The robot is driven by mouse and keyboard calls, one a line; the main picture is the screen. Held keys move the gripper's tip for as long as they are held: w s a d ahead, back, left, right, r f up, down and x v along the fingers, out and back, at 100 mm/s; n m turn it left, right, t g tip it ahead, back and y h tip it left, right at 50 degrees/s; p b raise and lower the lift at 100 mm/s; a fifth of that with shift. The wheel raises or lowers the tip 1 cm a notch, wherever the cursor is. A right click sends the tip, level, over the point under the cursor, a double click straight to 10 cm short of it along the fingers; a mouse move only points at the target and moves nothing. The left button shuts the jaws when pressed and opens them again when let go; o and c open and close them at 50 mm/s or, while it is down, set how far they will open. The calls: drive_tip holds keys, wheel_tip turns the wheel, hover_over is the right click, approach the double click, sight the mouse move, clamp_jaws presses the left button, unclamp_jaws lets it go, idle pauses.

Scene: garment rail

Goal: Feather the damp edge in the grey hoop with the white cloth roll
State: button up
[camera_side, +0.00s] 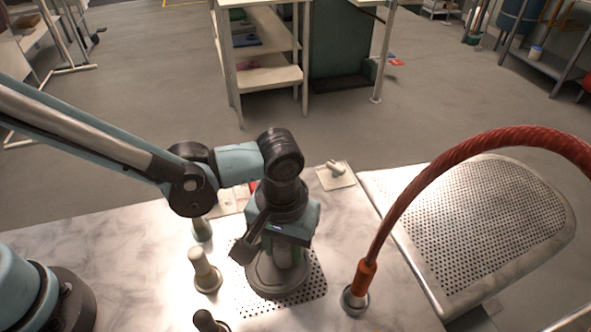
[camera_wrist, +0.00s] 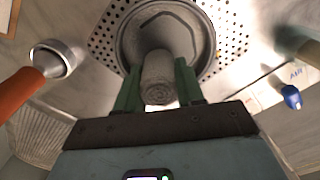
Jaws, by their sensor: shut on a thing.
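My gripper (camera_wrist: 156,82) is shut on the pale, greyish-white cloth roll (camera_wrist: 158,80), whose coiled end faces the camera in the wrist view. Its two green fingers press on either side of the roll. The grey hoop (camera_wrist: 128,45) is a round rim on the perforated plate, and the far end of the roll lies over its inside. In the side view my gripper (camera_side: 287,252) points down into the hoop (camera_side: 262,286). The roll is largely hidden there by my gripper. I cannot tell whether the roll touches the surface, and no damp edge can be made out.
A red hose (camera_side: 440,165) arches up from a metal fitting (camera_side: 354,300) right of the hoop. Beige-topped pegs (camera_side: 205,270) stand close on the left. A perforated board (camera_side: 470,225) lies at the right. A pale pad (camera_side: 336,178) with a small object lies behind.

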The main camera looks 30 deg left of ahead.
drive_tip(key=shift+w+a, duration=0.15)
drive_tip(key=shift+a, duration=0.1)
drive_tip(key=shift+a, duration=0.5)
drive_tip(key=shift+s+a, duration=0.1)
drive_tip(key=shift+s, duration=0.15)
drive_tip(key=shift+s+a, duration=0.65)
drive_tip(key=shift+s, duration=0.45)
drive_tip(key=shift+s, duration=0.15)
